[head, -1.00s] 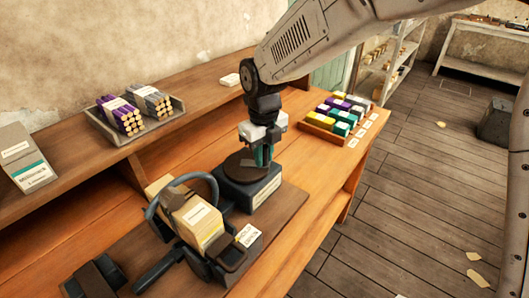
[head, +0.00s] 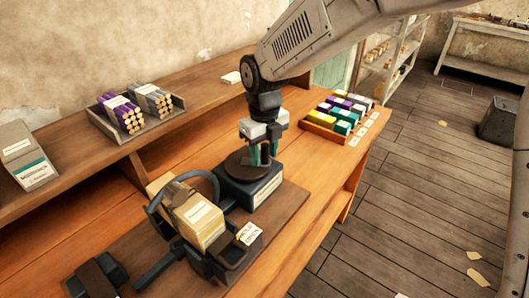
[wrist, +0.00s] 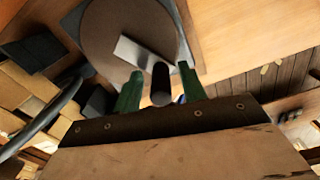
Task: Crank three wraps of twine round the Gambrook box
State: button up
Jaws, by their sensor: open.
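A cream box (head: 213,232) with a white label sits in a dark frame with a curved grey ring (head: 213,181) around it; its name is too small to read. Beside it stands a dark crank unit (head: 248,188) with a round brown disc (wrist: 100,35). A grey bar (wrist: 133,52) lies across the disc, with a dark upright knob (wrist: 160,80) at its end. My gripper (head: 263,160) is over the disc, pointing down and open. In the wrist view its green fingers (wrist: 160,88) are on either side of the knob, apart from it. I see no twine clearly.
A tray of purple and grey bundles (head: 122,113) and a grey box (head: 31,172) stand on the raised shelf. A wooden tray of coloured blocks (head: 319,122) sits at the bench's far right. Bare bench (head: 296,162) lies between it and the crank unit.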

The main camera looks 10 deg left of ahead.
notch_tip(320, 180, up, 8)
jog(key=shift+f, duration=0.25)
